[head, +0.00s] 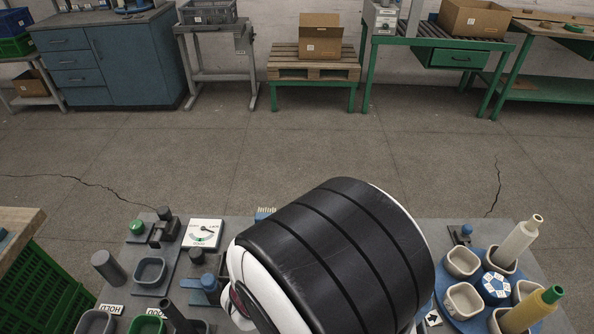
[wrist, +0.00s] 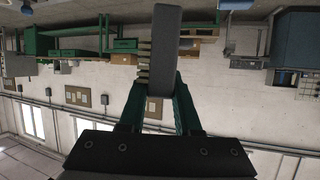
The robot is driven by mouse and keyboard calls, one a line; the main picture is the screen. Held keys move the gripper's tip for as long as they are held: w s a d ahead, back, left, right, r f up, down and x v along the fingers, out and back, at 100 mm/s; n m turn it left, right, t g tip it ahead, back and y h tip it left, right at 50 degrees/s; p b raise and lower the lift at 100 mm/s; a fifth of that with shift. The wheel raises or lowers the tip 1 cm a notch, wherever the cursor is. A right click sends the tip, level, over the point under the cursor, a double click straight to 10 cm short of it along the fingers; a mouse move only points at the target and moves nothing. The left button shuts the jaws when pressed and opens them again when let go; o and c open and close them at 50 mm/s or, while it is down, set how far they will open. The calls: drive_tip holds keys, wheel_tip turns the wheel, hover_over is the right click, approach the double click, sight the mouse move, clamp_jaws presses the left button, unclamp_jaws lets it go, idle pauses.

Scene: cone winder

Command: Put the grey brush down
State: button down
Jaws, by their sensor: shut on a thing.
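The grey brush (wrist: 166,45) shows in the wrist view as a long grey block with pale bristles along its left side. My gripper (wrist: 158,92) has its two green fingers closed on either side of the lower end of the brush. Only the wall and distant furniture show behind the brush in this view, and no surface touches it there. In the head view my own black-and-white arm covers the middle of the bench, and neither the gripper nor the grey brush can be seen.
The grey bench holds a dial plate (head: 204,234), a grey cylinder (head: 108,266) and a grey tray (head: 150,271) at left. A blue thing with pale bristles (head: 265,213) is partly hidden by my arm. At right, cream (head: 518,243) and yellow (head: 533,310) cones stand in cups.

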drive_tip(key=d+f+m+g+h, duration=0.1)
drive_tip(key=d+f, duration=0.1)
drive_tip(key=f, duration=0.2)
drive_tip(key=s+d+f+m+g+h, duration=0.1)
drive_tip(key=d+f+m+h, duration=0.1)
drive_tip(key=f, duration=0.3)
drive_tip(key=s+d+f+m+g+h, duration=0.1)
drive_tip(key=d+f+m+h, duration=0.1)
drive_tip(key=f, duration=0.3)
drive_tip(key=shift+s, duration=0.25)
drive_tip(key=shift+f, duration=0.1)
drive_tip(key=c, duration=0.6)
unclamp_jaws()
